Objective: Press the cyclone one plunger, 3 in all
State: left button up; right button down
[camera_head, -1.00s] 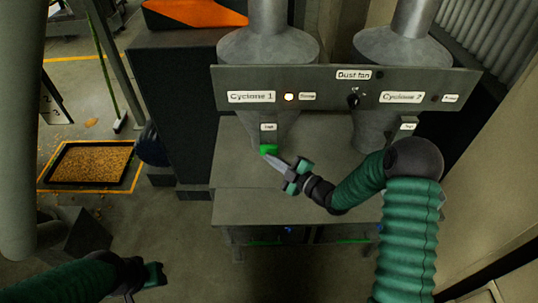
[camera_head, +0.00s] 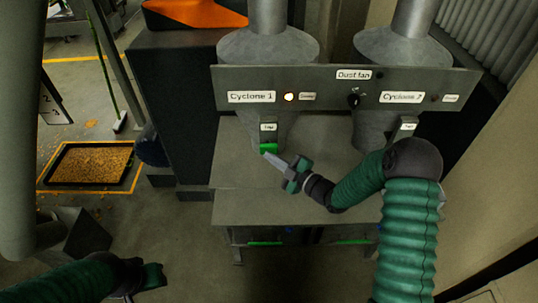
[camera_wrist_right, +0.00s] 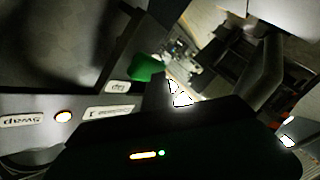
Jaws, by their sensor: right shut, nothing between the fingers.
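The cyclone 1 plunger is a green block (camera_head: 268,148) below a small white tag, under the Cyclone 1 label (camera_head: 251,97). It also shows as a green shape in the right wrist view (camera_wrist_right: 145,68).
The Cyclone 2 label (camera_head: 401,97) and a dark Dust fan knob (camera_head: 354,99) are on the same panel, to the right. A grey bench (camera_head: 240,205) stands below. A black tray of grain (camera_head: 90,164) lies on the floor at left.

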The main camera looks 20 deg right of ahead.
jog(key=s, duration=0.2)
jog(key=shift+s+a, duration=0.4)
jog(key=s, duration=0.2)
jog(key=s+a, duration=0.1)
jog(key=s, duration=0.1)
jog(key=shift+s+a+b, duration=0.2)
jog(key=shift+s+b, duration=0.2)
dwell(2.5)
